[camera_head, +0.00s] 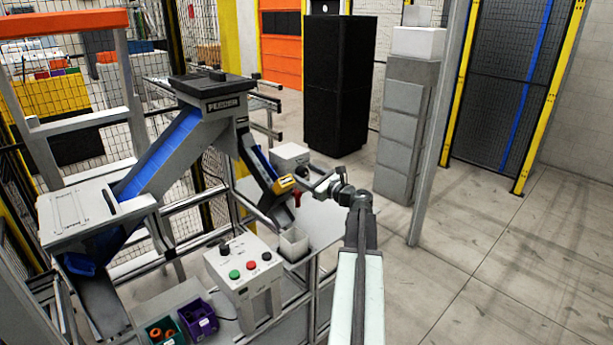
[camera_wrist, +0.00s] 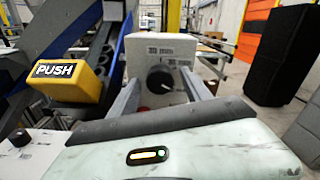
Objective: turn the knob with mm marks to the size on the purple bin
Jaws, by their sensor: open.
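A black round knob (camera_wrist: 160,79) sits on the front of a white box (camera_wrist: 150,50) in the wrist view. Small dark print runs above it, too small to read, so I cannot tell its marks or setting. The white box also shows in the head view (camera_head: 290,154); its knob is not clear there. My gripper (camera_wrist: 161,76) is open, its two fingers to the left and right of the knob; contact is not clear. It also shows in the head view (camera_head: 322,184). The purple bin (camera_head: 197,320) stands at the lower left, its white label unreadable.
A yellow PUSH block (camera_wrist: 65,80) is close left of my gripper. A grey control box (camera_head: 243,272) with another black knob and several buttons stands nearer. A green bin (camera_head: 166,333) holds orange rings. Floor at right is clear.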

